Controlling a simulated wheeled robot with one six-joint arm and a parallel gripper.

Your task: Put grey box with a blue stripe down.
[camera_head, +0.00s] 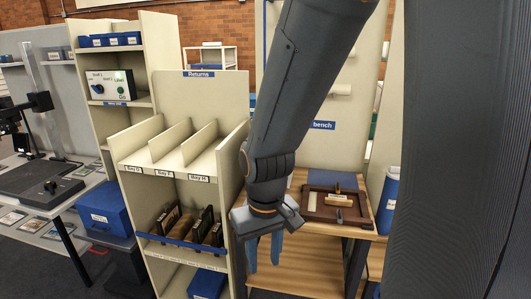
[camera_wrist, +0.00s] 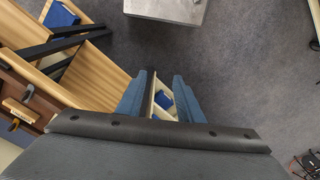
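In the wrist view my gripper (camera_wrist: 161,90) also shows as open and empty, with shelf edges and floor visible beyond. I cannot make out a grey box with a blue stripe in either view. A pale grey, flat-topped thing (camera_wrist: 168,8) is cut off at the top of the wrist view; no stripe shows on it, and I cannot tell what it is.
The returns shelf (camera_head: 200,105) has empty upper bays, dark upright items in its middle shelf, and a blue box (camera_head: 207,284) at the bottom. The wooden bench (camera_head: 309,263) holds a brown tray (camera_head: 311,203). A blue box (camera_head: 104,209) stands at left. Grey floor (camera_wrist: 245,70) looks clear.

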